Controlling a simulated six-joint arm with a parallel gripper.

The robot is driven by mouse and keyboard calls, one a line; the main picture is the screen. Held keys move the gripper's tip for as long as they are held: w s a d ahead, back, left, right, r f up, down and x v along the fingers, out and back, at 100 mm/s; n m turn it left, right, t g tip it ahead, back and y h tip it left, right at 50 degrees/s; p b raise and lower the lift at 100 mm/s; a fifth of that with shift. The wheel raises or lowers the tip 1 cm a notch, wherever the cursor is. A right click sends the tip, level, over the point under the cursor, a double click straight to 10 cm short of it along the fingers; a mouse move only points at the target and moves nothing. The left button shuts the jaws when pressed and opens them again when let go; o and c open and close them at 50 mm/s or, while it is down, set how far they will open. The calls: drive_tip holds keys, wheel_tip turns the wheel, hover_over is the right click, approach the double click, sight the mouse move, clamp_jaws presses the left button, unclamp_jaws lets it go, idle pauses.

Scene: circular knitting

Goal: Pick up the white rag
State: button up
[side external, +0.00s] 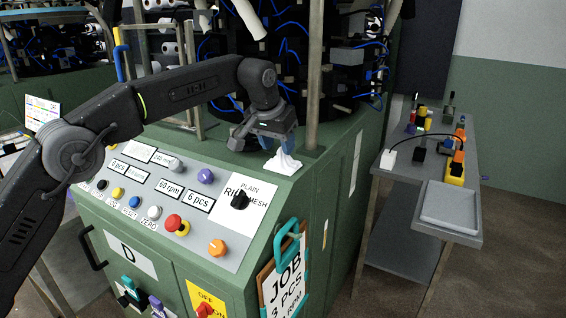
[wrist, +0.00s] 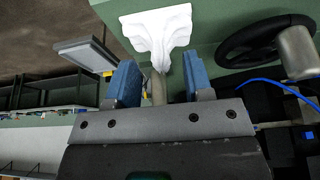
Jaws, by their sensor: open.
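The white rag (side external: 283,162) lies crumpled in a small peak on top of the green machine, just behind the upper edge of the sloped control panel. My gripper (side external: 277,138) is right above and behind it, with its blue fingers pointing down toward it. In the wrist view the rag (wrist: 158,35) is ahead of the fingertips, roughly centred between them. Whether the fingertips touch the rag is hard to tell.
A vertical metal post (side external: 314,75) rises close to the right of the rag. The control panel (side external: 140,205) with buttons and knobs slopes in front. A black handwheel (wrist: 265,40) shows in the wrist view. A side table with a grey tray (side external: 450,207) stands at right.

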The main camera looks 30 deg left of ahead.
sight(280, 149)
drive_tip(key=x, duration=0.3)
drive_tip(key=shift+f, duration=0.1)
clamp_jaws()
